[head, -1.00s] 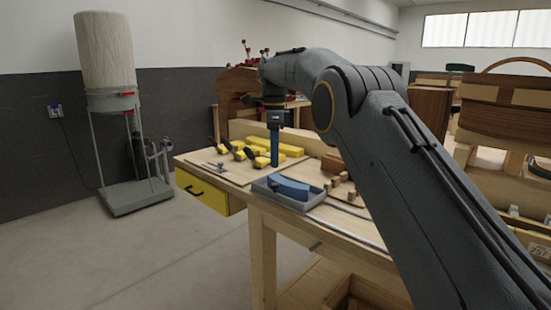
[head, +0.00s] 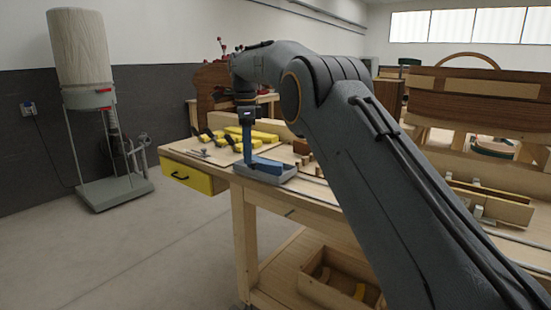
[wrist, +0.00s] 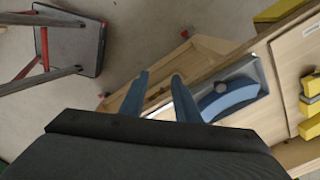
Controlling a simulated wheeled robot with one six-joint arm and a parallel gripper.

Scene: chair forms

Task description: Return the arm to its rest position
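My gripper (head: 247,155) hangs down at the front of the workbench in the head view, at the left end of a grey tray (head: 284,177). Its two blue fingers stand apart with nothing between them in the wrist view (wrist: 160,76). The tray lies on the bench and holds a curved blue piece (head: 266,165). In the wrist view the blue piece (wrist: 230,98) lies to the right of the fingers, inside the tray (wrist: 252,70). My arm reaches across from the lower right in the head view.
Yellow clamps (head: 259,137) lie on the workbench (head: 310,190) behind the tray. A yellow drawer (head: 188,178) sits at the bench's left end. A wooden box (head: 337,272) stands on the lower shelf. A dust collector (head: 88,110) stands at left; floor between is clear.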

